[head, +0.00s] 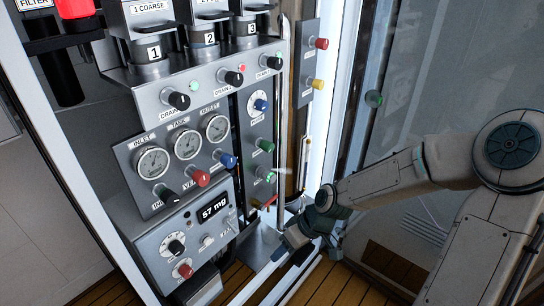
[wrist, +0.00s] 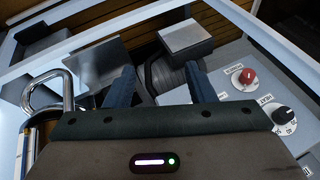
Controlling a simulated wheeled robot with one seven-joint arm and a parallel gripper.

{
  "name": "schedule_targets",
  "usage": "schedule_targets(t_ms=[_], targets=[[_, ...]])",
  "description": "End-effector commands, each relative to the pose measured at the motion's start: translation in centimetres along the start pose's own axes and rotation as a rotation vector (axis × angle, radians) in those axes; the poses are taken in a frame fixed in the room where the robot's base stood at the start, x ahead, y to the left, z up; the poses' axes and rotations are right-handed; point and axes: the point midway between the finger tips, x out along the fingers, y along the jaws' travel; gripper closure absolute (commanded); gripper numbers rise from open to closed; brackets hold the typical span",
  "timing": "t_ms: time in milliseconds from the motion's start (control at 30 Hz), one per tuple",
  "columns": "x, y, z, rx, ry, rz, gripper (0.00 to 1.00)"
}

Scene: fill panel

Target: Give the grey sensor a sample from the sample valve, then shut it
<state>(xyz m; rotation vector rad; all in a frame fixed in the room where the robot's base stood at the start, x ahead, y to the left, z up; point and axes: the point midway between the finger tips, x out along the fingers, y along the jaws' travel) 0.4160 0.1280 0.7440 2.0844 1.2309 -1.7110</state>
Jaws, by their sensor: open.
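My gripper (head: 290,243) is at the low right of the panel in the head view, its jaws apart. In the wrist view the two blue fingers of my gripper (wrist: 161,80) stand apart, and a dark ribbed cylinder with a grey block (wrist: 186,38) on top shows between and beyond them. I cannot tell whether they touch it. I cannot tell for sure which part is the grey sensor; a grey box with a "57 mg" display (head: 213,211) is at the lower panel. The sample valve's label is not readable; green knobs (head: 264,145) are on the right strip.
Red (head: 201,179), blue (head: 228,161) and black knobs sit under the gauges (head: 187,144). A bent chrome tube (wrist: 45,90) is left of my gripper in the wrist view. A red knob (wrist: 247,77) and a black heat knob (wrist: 283,115) are at the right. A glass pane is behind my arm.

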Motion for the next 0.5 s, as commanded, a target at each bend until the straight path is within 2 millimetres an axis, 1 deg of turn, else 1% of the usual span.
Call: schedule_targets(t_ms=[33, 100, 167, 233, 267, 300, 367, 400, 467, 500], targets=[[1.1, 0.2, -0.8, -0.015, 0.065, -0.044, 0.5], [1.2, 0.2, -2.5, -0.05, 0.16, -0.087, 0.5], [1.0, 0.3, -4.0, -0.075, 0.249, -0.117, 0.5], [0.1, 0.6, -5.7, -0.101, 0.362, -0.143, 0.5], [-0.5, 0.8, -6.5, -0.113, 0.412, -0.151, 0.5], [-1.4, 1.2, -7.4, -0.125, 0.483, -0.158, 0.5], [-3.2, 1.8, -8.7, -0.142, 0.592, -0.163, 0.5], [-4.6, 2.3, -9.5, -0.152, 0.665, -0.16, 0.5], [-6.9, 3.3, -10.4, -0.164, 0.773, -0.149, 0.5], [-8.5, 3.9, -10.8, -0.169, 0.84, -0.139, 0.5]])
